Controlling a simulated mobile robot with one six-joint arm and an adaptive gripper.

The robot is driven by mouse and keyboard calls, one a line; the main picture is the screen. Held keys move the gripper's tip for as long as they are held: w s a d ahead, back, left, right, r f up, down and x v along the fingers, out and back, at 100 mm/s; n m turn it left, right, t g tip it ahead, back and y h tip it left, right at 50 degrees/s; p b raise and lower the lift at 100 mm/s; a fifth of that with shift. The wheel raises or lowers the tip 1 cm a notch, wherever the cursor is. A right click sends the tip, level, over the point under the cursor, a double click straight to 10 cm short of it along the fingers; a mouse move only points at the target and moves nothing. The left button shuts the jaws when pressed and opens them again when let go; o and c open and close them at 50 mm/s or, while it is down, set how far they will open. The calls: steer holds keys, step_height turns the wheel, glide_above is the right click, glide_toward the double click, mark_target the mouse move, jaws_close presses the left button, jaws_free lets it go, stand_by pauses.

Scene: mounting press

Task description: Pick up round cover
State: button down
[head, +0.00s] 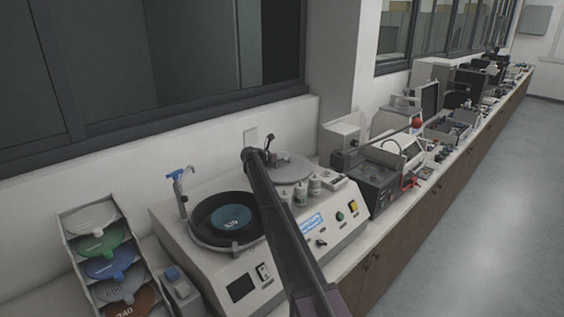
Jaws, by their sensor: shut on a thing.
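The round cover (295,169) is a flat light-grey disc on the back right of the two-wheel grinding machine (222,264). My dark arm reaches up from the bottom of the head view and crosses in front of the machine. My gripper (271,156) is small and dark beside the arm's far end, at the cover's left edge. It is shut on the round cover. The arm and the small size hide the fingertips and the exact contact. I cannot tell whether the cover is lifted clear of the machine.
An open black bowl with a blue disc (232,218) is left of my arm. A blue-topped tap (179,186) rises at the left. A rack of coloured discs (108,262) stands lower left. Equipment crowds the bench rightward; the floor (480,200) is clear.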

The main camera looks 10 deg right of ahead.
steer(key=shift+r+p, duration=4.75)
steer(key=shift+r, duration=0.15)
